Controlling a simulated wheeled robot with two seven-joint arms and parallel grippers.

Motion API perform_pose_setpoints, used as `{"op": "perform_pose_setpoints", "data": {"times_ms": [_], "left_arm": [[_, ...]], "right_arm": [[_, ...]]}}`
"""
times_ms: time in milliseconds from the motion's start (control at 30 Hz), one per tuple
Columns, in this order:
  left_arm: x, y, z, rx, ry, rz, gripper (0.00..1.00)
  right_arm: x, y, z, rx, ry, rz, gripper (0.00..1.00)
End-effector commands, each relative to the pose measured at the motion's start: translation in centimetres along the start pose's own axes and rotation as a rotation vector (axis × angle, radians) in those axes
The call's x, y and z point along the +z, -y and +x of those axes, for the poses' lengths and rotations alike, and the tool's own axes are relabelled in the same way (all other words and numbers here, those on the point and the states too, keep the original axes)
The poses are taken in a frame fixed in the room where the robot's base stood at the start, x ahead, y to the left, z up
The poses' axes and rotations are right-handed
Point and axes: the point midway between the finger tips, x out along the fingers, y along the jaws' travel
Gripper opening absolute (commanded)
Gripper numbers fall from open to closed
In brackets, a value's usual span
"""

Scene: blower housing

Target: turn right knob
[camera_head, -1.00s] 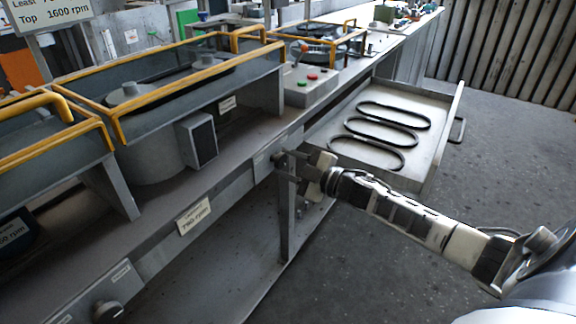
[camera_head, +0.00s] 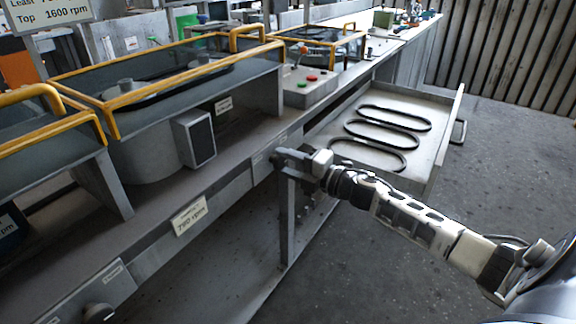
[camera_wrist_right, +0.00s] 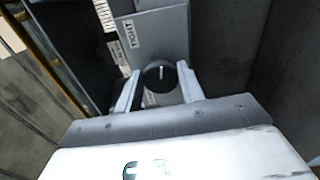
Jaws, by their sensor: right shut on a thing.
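The right knob (camera_wrist_right: 160,76) is round and dark with a pale mark line, seen in the right wrist view on the grey bench front. My right gripper (camera_wrist_right: 158,82) has a finger on each side of the knob and is shut on it. In the head view my right gripper (camera_head: 283,160) is at the bench front, left of the open drawer, and hides the knob. Another knob (camera_head: 98,313) shows at the bottom left on the same bench front. My left gripper is not in view.
A 790 rpm label (camera_head: 189,216) is on the bench front. Yellow-railed guards (camera_head: 115,125) and a button box (camera_head: 308,91) stand on top. The floor at right is clear.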

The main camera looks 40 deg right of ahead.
Motion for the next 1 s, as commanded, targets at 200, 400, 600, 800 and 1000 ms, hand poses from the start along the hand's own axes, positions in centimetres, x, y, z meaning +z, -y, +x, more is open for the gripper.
{"op": "perform_pose_setpoints", "data": {"times_ms": [200,400,600,800,1000], "left_arm": [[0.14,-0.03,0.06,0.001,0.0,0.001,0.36],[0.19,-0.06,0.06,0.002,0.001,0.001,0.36],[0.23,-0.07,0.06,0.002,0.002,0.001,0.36],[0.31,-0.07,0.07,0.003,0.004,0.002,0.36],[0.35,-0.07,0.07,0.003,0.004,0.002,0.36]], "right_arm": [[-0.12,0.08,-0.02,-0.001,-0.003,-0.042,0.16],[-0.12,0.07,-0.02,-0.002,-0.003,-0.048,0.16],[-0.14,0.09,-0.02,-0.002,-0.004,-0.047,0.16],[-0.11,0.07,-0.01,-0.001,-0.003,-0.046,0.6],[-0.05,0.05,-0.07,-0.001,-0.001,-0.046,0.6]]}}
